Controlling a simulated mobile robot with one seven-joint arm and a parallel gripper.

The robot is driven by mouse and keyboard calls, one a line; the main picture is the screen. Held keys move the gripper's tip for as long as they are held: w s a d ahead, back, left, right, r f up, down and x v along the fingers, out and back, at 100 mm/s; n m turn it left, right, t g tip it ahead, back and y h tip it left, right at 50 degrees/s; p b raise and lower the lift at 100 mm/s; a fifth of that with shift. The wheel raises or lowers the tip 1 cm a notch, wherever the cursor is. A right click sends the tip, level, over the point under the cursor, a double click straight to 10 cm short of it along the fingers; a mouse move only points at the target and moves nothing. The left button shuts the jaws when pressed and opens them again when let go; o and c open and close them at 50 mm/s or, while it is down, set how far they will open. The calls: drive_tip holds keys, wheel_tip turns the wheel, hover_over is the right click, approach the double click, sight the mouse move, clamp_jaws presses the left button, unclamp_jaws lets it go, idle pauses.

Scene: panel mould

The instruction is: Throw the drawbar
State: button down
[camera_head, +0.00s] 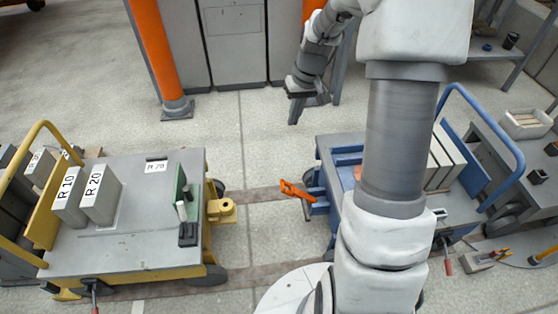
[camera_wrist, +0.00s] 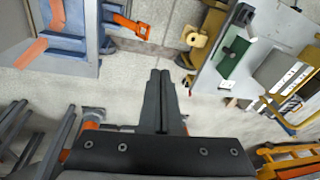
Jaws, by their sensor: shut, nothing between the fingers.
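The drawbar (camera_head: 297,190) has an orange end. It sticks out from the left end of the blue cart (camera_head: 321,160) and slants up to the left. It also shows at the top of the wrist view (camera_wrist: 132,26). A yellow coupling (camera_head: 222,210) faces it from the right end of the yellow cart (camera_head: 130,258), with a gap between them. The coupling is also in the wrist view (camera_wrist: 196,40). My gripper (camera_head: 293,122) is shut and empty, pointing down beyond the drawbar, well apart from it. Its two fingers lie together in the wrist view (camera_wrist: 160,74).
The yellow cart carries blocks labelled R 10 (camera_head: 68,196) and R 20 (camera_head: 101,194) and a green bracket (camera_head: 181,193). An orange post (camera_head: 158,50) and grey cabinets (camera_head: 236,45) stand behind. Floor between the carts is clear. My arm hides part of the blue cart.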

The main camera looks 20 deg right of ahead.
drive_tip(key=w+d+f+y+p, duration=0.1)
drive_tip(key=d+f, duration=0.1)
drive_tip(key=f, duration=0.4)
drive_tip(key=w+d+f+p, duration=0.1)
drive_tip(key=w+d+f, duration=0.15)
drive_tip(key=f, duration=0.25)
drive_tip(key=m+y+p, duration=0.1)
drive_tip(key=m+y, duration=0.1)
approach(284, 191)
drive_tip(key=shift+g, duration=0.3)
drive_tip(key=b+x, duration=0.2)
drive_tip(key=x, duration=0.1)
drive_tip(key=d+b+x, duration=0.1)
drive_tip(key=x, duration=0.1)
drive_tip(key=shift+w+a+f+b, duration=0.1)
drive_tip(key=shift+w+f+b, duration=0.2)
drive_tip(key=shift+w+a+f, duration=0.1)
drive_tip(key=shift+a+f, duration=0.3)
drive_tip(key=shift+a, duration=0.15)
drive_tip(key=shift+a+f, duration=0.1)
drive_tip(key=shift+f, duration=0.05)
